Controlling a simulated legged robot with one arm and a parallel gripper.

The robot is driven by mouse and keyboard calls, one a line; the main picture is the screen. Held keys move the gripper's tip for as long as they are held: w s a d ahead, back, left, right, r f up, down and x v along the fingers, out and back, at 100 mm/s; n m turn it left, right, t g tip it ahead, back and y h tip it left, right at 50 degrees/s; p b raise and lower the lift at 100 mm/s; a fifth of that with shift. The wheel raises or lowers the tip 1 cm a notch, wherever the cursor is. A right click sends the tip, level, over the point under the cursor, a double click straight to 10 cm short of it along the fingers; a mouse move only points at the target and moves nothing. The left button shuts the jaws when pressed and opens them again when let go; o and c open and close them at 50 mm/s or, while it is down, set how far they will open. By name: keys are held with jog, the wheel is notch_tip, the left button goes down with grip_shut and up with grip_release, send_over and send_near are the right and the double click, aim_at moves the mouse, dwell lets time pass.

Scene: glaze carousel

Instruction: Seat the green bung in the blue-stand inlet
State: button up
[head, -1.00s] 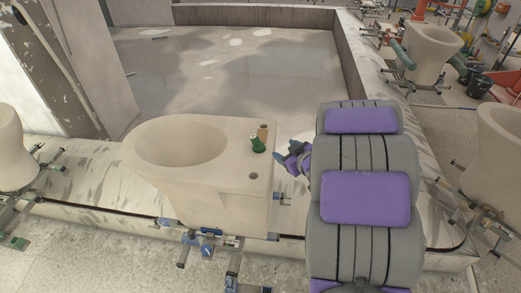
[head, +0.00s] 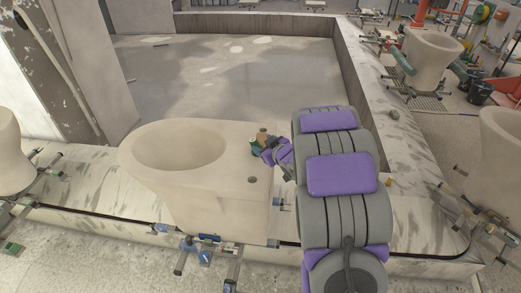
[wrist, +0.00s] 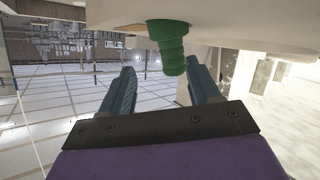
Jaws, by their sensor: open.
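The green bung (head: 255,144) stands on the back deck of the pale bowl (head: 165,190), beside a brown bung (head: 262,136). A round open hole (head: 252,180) shows in the deck nearer the camera. Blue fittings (head: 187,243) show on the stand under this bowl. My gripper (head: 264,152) is at the right of the green bung, partly hidden by my arm. In the wrist view, the ribbed green bung (wrist: 168,45) lies between and just beyond the open fingers (wrist: 163,72), nearer the right finger. I cannot tell whether a finger touches it.
Another bowl (head: 10,150) stands at the left, and one (head: 430,55) at the back right. A small grey-green object (head: 393,114) lies on the right ledge (head: 425,190). The floor (head: 230,75) behind the bowl is mostly clear.

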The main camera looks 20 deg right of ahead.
aim_at(256, 145)
jog(key=w+a, duration=0.1)
jog(key=w+a+f+b, duration=0.1)
jog(key=a, duration=0.1)
jog(key=shift+w+a+f, duration=0.2)
jog(key=shift+w+d+f+b, duration=0.25)
jog(key=shift+w+d, duration=0.25)
jog(key=shift+w, duration=0.05)
jog(key=shift+w+d+f+b, duration=0.2)
jog(key=shift+w+d, duration=0.25)
jog(key=shift+w, duration=0.05)
jog(key=shift+d, duration=0.5)
jog(key=shift+a+r, duration=0.1)
jog(key=shift+a, duration=0.9)
jog(key=c, duration=0.4)
jog(key=shift+c, duration=1)
jog(key=shift+d, duration=0.3)
jog(key=c, duration=0.4)
grip_shut()
